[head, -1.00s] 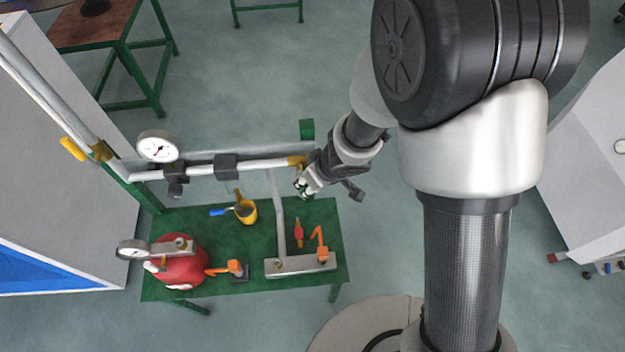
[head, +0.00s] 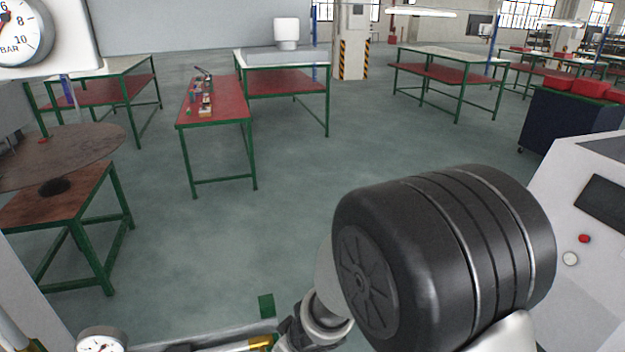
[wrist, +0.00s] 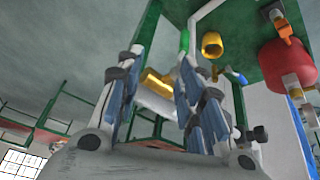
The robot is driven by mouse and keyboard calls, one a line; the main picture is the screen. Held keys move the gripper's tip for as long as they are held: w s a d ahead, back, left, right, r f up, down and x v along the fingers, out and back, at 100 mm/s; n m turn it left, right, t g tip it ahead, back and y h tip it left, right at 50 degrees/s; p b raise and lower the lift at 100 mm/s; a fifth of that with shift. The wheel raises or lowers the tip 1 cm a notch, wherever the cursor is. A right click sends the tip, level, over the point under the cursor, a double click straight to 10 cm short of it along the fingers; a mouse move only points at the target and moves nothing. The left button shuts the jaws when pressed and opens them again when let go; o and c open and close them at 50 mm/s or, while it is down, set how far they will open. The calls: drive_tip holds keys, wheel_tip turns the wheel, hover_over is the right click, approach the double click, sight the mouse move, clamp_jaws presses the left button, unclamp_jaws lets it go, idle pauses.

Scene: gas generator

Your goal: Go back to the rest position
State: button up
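In the wrist view, the two fingers of my gripper (wrist: 160,60) are spread apart, with nothing clearly held between them. A brass-coloured fitting (wrist: 156,82) on a pale pipe (wrist: 155,105) shows in the gap; I cannot tell how far beyond the fingers it is. In the head view, my arm covers the lower middle and right, and the fingers are not visible. The brass end of the pipe (head: 260,341) shows beside my wrist at the bottom edge.
In the head view, a gauge (head: 101,341) sits lower left and a grey cabinet (head: 590,230) right. Open floor (head: 240,235) lies beyond.

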drive_tip(key=w+d+r+m+t+h, duration=0.2)
drive_tip(key=w+d+r+t, duration=0.15)
drive_tip(key=d+r, duration=0.5)
drive_tip(key=s+d+r+m+h+b, duration=0.1)
drive_tip(key=s+d+r+m+h, duration=0.3)
drive_tip(key=d+r, duration=0.65)
drive_tip(key=s+d+m+g+y, duration=0.1)
drive_tip(key=s, duration=0.8)
drive_tip(key=s+r+m+g+y+b, duration=0.1)
drive_tip(key=s+m, duration=0.1)
drive_tip(key=s, duration=0.7)
drive_tip(key=shift+s+d+r+m+g+y, duration=0.25)
drive_tip(key=shift+d+r+m+g+y, duration=0.05)
drive_tip(key=shift+d+g+y, duration=0.1)
drive_tip(key=shift+a, duration=0.15)
